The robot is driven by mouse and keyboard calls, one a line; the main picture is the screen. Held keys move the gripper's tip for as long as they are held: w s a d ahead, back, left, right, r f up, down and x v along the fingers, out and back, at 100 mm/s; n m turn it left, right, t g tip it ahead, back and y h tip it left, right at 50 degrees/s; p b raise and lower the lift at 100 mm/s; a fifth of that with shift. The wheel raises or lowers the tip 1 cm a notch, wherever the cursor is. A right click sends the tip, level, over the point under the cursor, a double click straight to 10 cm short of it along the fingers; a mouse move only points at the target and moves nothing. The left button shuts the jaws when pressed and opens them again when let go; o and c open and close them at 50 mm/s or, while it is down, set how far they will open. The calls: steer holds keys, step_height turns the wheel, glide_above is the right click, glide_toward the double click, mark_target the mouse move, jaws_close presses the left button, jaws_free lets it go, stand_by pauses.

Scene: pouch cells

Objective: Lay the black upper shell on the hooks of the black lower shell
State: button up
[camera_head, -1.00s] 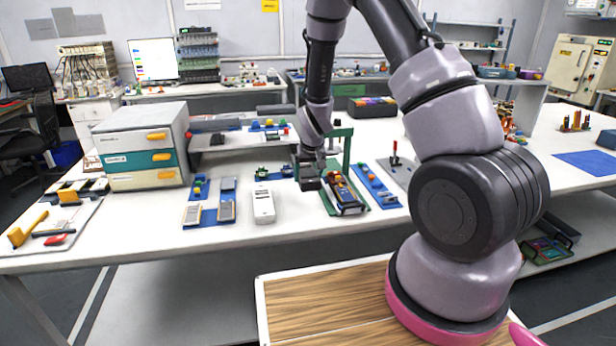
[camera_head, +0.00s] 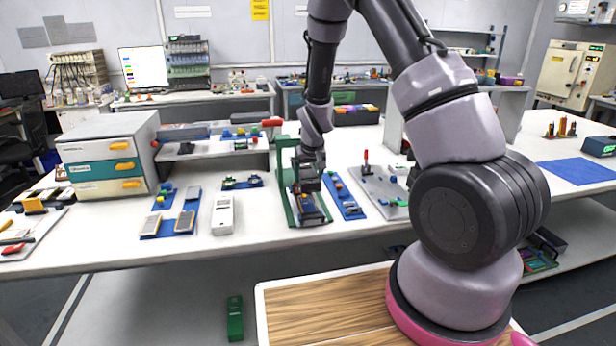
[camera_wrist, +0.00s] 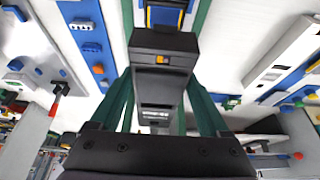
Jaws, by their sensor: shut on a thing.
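My gripper (camera_head: 308,172) is shut on the black upper shell (camera_head: 307,185), a dark block held over the rear part of the green-framed station. In the wrist view the shell (camera_wrist: 165,42) is a dark block with a small orange patch. The black lower shell (camera_head: 316,219) lies below and nearer the front, between the green sides, with blue and yellow parts in it. In the wrist view, blue and yellow contents (camera_wrist: 165,16) show just beyond the upper shell. The hooks are hidden, and I cannot tell whether the shells touch.
The green frame (camera_head: 284,185) stands close around my gripper. A blue strip with small parts (camera_head: 344,196) lies to its right, and a grey plate with a red-handled lever (camera_head: 378,190) beyond. A white handheld device (camera_head: 222,214) lies left. Bare table lies in front.

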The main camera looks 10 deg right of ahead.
steer(key=shift+f, duration=2.9)
steer(key=shift+f, duration=0.95)
steer(key=o, duration=1.2)
steer(key=shift+o, duration=0.2)
steer(key=v, duration=1)
steer(key=shift+s+r, duration=0.15)
steer(key=shift+r, duration=0.2)
